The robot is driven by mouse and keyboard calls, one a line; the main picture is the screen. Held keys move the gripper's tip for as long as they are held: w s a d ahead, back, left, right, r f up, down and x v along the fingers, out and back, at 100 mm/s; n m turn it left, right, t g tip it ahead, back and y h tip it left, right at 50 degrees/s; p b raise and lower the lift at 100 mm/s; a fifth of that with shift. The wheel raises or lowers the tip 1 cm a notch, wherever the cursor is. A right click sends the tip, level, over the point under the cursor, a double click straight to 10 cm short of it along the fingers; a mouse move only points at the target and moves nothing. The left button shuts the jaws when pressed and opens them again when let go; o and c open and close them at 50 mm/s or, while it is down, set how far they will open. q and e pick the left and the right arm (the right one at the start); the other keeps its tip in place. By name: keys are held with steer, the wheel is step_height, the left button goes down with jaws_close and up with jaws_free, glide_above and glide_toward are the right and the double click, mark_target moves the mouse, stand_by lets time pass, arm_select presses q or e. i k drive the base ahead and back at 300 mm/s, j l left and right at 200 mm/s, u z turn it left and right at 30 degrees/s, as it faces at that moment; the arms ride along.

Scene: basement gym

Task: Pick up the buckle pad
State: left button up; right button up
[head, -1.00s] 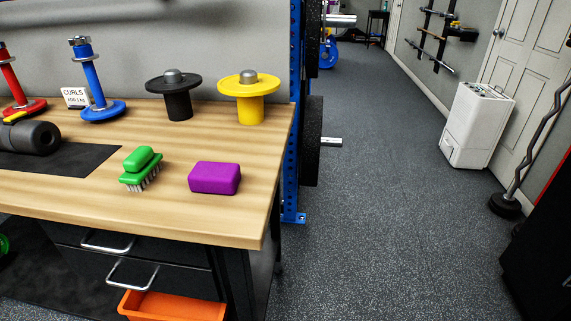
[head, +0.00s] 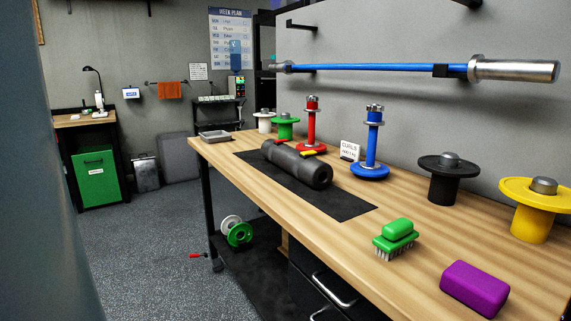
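A dark grey padded roll (head: 297,165) lies on its side on a black mat (head: 345,203) on the wooden workbench. It looks most like a pad, but I cannot make out a buckle on it. A small yellow and red piece (head: 308,153) shows just behind the roll; I cannot tell whether it is joined to it. Neither of my grippers is in view.
On the bench (head: 400,284) stand a green brush (head: 397,237), a purple block (head: 474,287), blue (head: 372,145) and red (head: 311,127) posts, and black (head: 445,180) and yellow (head: 533,212) spools. A blue bar (head: 390,68) hangs above. Open floor (head: 150,245) lies left.

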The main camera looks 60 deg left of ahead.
mark_target(319, 174)
steer(key=u, duration=1.8)
